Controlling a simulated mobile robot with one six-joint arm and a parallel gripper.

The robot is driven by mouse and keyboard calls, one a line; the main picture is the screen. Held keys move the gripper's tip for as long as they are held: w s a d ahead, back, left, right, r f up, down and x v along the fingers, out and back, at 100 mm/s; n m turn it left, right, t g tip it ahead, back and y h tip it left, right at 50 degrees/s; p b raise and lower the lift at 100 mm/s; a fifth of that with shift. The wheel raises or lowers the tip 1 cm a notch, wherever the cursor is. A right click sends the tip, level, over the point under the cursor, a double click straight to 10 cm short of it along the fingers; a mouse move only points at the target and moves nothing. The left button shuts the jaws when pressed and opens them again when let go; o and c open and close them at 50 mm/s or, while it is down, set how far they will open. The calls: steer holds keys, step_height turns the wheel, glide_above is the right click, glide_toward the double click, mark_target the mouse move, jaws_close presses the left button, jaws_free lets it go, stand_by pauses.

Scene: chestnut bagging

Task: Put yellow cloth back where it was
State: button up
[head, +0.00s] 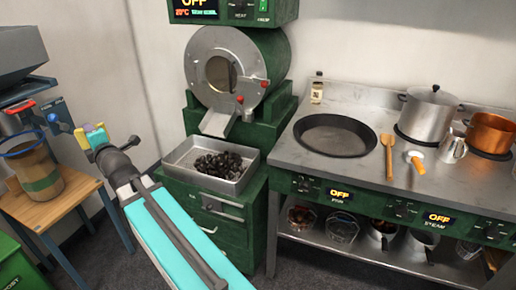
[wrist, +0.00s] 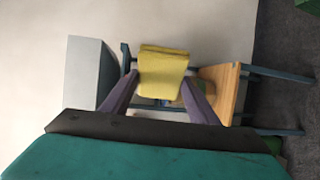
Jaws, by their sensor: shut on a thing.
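The yellow cloth (wrist: 163,72) is a folded pad held between the two purple fingers of my gripper (wrist: 160,92) in the wrist view. In the head view my gripper (head: 95,137) is at the left, in front of the wall, with a small yellow part of the cloth (head: 97,138) showing at its fingers. The gripper is shut on the cloth and holds it in the air, near the wooden stand at the left. Most of the cloth is hidden by the gripper in the head view.
A wooden stand (head: 62,192) with a brown bag (head: 38,176) is at the left, under a grey machine (head: 22,55). A tray (head: 180,172) of dark chestnuts sits below the green roaster (head: 262,50). The steel stove counter (head: 360,175) at the right holds pans and pots.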

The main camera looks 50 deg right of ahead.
steer(key=s+d+f+m+g+h+p, duration=0.1)
steer(key=s+d+f+m+g+p, duration=0.15)
steer(key=s+d, duration=0.65)
steer(key=s+d+f+m+g+p, duration=0.2)
steer(key=s+d+g, duration=0.15)
steer(key=d, duration=0.95)
steer(key=s+d+f+m+g+h+p, duration=0.1)
steer(key=s+d+f+m+g+p, duration=0.15)
steer(key=s+d, duration=0.65)
steer(key=s+d+m+g+y+p, duration=0.1)
steer(key=s+d+m+p, duration=0.1)
steer(key=s+d, duration=0.45)
steer(key=s+d+m+g+y+p, duration=0.2)
steer(key=s+d, duration=0.1)
steer(key=s, duration=0.6)
steer(key=s+d+r+m+y+p, duration=0.1)
steer(key=s+p, duration=0.3)
steer(key=s, duration=1.4)
steer(key=shift+r+m+g+y, duration=0.5)
steer(key=shift+m+y, duration=0.1)
steer(key=shift+m, duration=0.3)
steer(key=shift+w+d, duration=0.1)
steer(key=shift+w, duration=0.05)
